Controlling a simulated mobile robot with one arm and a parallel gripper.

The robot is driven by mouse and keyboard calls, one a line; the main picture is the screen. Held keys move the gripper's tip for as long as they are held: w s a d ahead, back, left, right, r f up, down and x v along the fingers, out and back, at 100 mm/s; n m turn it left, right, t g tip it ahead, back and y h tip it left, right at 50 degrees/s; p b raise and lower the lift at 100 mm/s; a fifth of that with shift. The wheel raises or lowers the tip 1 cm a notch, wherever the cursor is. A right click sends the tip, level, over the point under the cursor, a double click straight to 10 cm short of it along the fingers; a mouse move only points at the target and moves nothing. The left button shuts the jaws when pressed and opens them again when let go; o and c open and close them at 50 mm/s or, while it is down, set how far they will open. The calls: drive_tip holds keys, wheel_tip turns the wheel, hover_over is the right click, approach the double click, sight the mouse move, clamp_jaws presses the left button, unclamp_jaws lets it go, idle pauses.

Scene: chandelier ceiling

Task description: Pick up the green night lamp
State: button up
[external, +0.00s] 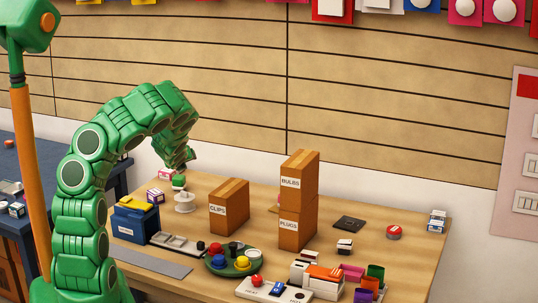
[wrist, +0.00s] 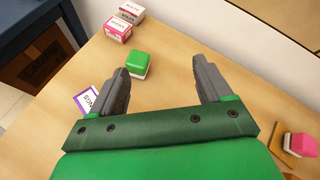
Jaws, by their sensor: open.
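The green night lamp looks to be the small green-topped block with a white base (wrist: 138,64) in the wrist view. It sits on the wooden table just beyond my left fingertip. In the external view it shows as a small green shape (external: 179,182) just below the end of my arm. My gripper (wrist: 163,72) is open, with nothing between its two grey fingers. The lamp lies ahead and toward the left finger, not between the fingers. In the external view my gripper (external: 181,162) hangs above the table's far left part, its fingers too small to make out.
Small labelled boxes (wrist: 118,28) stand beyond the lamp near the table edge. A purple-edged card or box (wrist: 87,101) lies left of my gripper, and a pink-topped block (wrist: 299,145) lies right. Cardboard boxes (external: 229,207) and a blue bin (external: 135,222) stand on the table.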

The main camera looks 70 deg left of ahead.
sight(177, 180)
drive_tip(key=a+f+m, duration=0.1)
drive_tip(key=f, duration=0.1)
drive_tip(key=s+a+f+m+t, duration=0.1)
drive_tip(key=a+f+m, duration=0.1)
drive_tip(key=f, duration=0.1)
drive_tip(key=a+f+m+t, duration=0.1)
drive_tip(key=a+f+m, duration=0.1)
drive_tip(key=f, duration=0.1)
drive_tip(key=shift+s+a, duration=0.2)
drive_tip(key=shift+s, duration=0.15)
drive_tip(key=shift+a+f+m, duration=0.15)
drive_tip(key=shift+f+m, duration=0.3)
drive_tip(key=shift+m, duration=0.15)
drive_tip(key=shift+x, duration=1.35)
drive_tip(key=shift+w+a+f, duration=0.25)
drive_tip(key=shift+a+f, duration=0.8)
drive_tip(key=shift+a, duration=0.1)
drive_tip(key=shift+x, duration=1.15)
drive_tip(key=shift+r, duration=0.1)
drive_tip(key=shift+c, duration=0.4)
drive_tip(key=c, duration=1)
